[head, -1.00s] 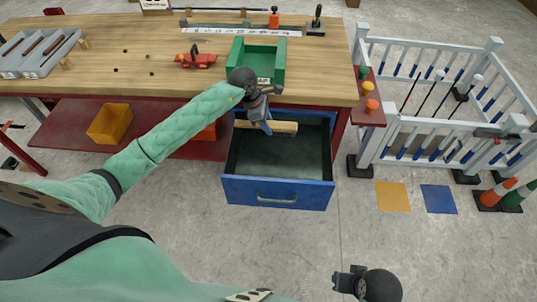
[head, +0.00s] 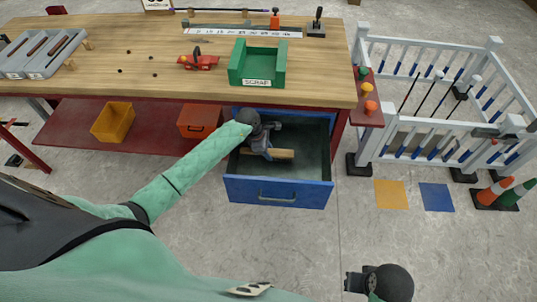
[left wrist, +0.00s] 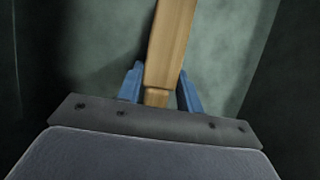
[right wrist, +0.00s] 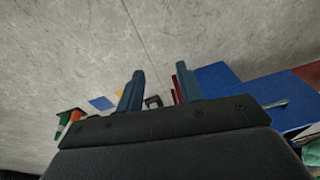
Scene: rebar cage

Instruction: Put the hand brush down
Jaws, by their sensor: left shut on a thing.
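The hand brush (head: 282,155) shows as a pale wooden handle inside the open blue drawer (head: 277,192). My left gripper (head: 268,153) reaches down into the drawer and is shut on the brush. In the left wrist view the wooden handle (left wrist: 172,45) runs up between the two blue fingers, with the grey drawer interior behind it. The bristles are not clearly visible, and I cannot tell whether the brush touches the drawer floor. My right gripper (right wrist: 158,90) is apart from the drawer, its two fingers spread with nothing between them.
The wooden workbench (head: 130,85) above the drawer carries a green scrap box (head: 258,66) and a red tool (head: 198,62). An orange bin (head: 113,122) and a red box (head: 198,122) stand on the lower shelf. A white railing (head: 430,130) is at the right.

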